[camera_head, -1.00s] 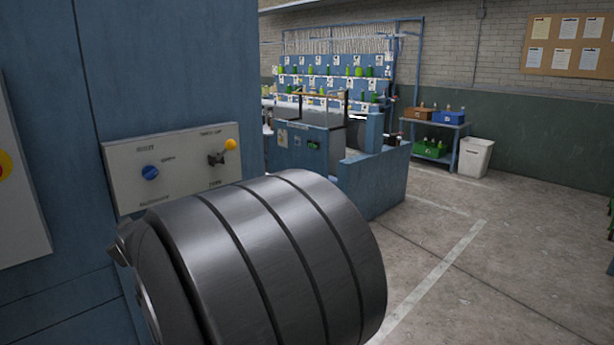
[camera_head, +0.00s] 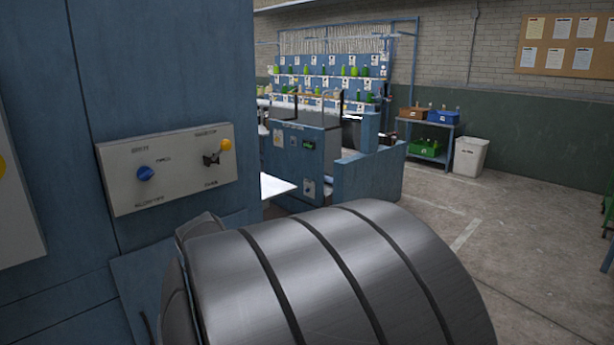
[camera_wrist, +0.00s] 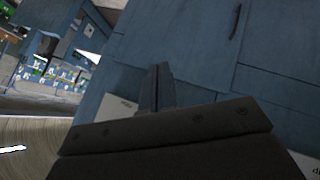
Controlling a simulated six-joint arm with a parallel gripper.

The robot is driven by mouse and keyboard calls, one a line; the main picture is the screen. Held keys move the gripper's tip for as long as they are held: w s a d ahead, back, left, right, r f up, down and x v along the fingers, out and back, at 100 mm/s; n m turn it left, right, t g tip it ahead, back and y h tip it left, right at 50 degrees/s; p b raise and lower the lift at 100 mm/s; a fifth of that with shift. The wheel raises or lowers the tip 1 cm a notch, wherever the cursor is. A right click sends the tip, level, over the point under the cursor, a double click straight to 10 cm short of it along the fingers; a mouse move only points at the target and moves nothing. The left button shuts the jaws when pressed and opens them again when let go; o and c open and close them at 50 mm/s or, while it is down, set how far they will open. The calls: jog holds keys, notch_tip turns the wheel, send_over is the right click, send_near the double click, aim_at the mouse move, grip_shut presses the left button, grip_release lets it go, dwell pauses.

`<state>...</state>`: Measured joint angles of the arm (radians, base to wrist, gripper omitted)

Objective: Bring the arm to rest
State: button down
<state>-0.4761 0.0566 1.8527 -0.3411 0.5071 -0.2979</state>
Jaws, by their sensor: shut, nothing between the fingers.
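My gripper (camera_wrist: 158,88) shows in the wrist view as two dark fingers held together, with nothing between them. The fingers are in front of a blue cabinet (camera_wrist: 200,50) and seem clear of it, though the gap is hard to judge. In the head view a large grey banded cylinder, part of my arm, fills the bottom middle. The gripper itself does not show in the head view.
A control panel (camera_head: 125,195) with a blue knob (camera_head: 145,174) and a yellow-tipped lever (camera_head: 225,145) is on the blue cabinet (camera_head: 150,70) at left. A blue machine (camera_head: 300,155), bottle racks and a white bin (camera_head: 469,157) stand behind. The floor (camera_head: 540,240) at right is open.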

jog(key=s+d+f+g+h, duration=0.1)
jog(key=s+d+g+h, duration=0.1)
jog(key=d, duration=0.7)
jog(key=s+d+f+m+g+h, duration=0.1)
jog(key=s+d+f+g+h, duration=0.1)
jog(key=s+d+h, duration=0.2)
jog(key=shift+s+d+f+g, duration=0.15)
jog(key=shift+s+d+g, duration=0.15)
jog(key=shift+s+d, duration=2.15)
jog(key=shift+w+d, duration=0.7)
jog(key=shift+w, duration=0.05)
